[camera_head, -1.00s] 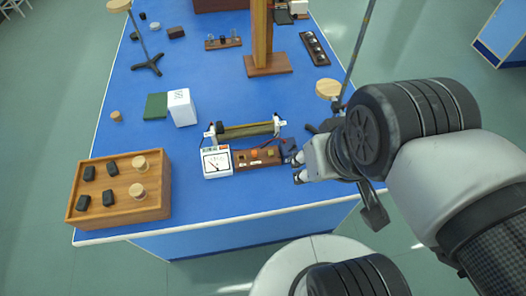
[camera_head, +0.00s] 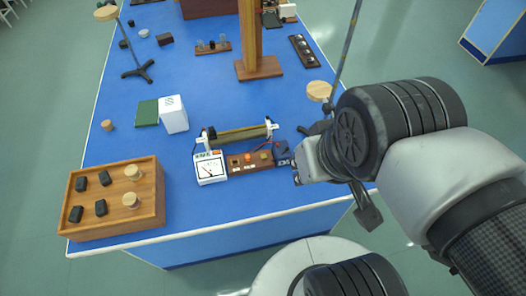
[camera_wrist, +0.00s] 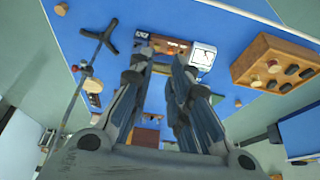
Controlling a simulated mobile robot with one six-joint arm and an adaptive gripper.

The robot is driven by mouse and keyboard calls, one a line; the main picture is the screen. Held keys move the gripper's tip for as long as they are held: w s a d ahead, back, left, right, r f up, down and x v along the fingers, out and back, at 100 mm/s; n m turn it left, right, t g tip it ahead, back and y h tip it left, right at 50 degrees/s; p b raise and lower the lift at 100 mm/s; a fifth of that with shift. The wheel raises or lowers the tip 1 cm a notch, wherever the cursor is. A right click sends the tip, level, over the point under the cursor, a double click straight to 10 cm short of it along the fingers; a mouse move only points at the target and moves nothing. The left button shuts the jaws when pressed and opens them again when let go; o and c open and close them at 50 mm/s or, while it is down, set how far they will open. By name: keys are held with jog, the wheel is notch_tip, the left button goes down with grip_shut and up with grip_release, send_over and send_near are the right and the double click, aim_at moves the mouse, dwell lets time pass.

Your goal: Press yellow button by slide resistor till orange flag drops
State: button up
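The board also shows in the wrist view (camera_wrist: 166,43), beyond my fingertips. My gripper (camera_head: 297,172) is just right of the board, apart from the yellowish part. In the wrist view my gripper (camera_wrist: 160,72) has its two fingers apart, with nothing between them.
A white meter (camera_head: 210,169) adjoins the board's left end. A dark blue item (camera_head: 283,151) sits at its right end, near my gripper. A wooden tray (camera_head: 150,213) is at front left. A white box (camera_head: 173,114) and a stand (camera_head: 320,92) are farther back. The table front is clear.

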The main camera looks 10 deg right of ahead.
grip_shut()
dwell(1.2)
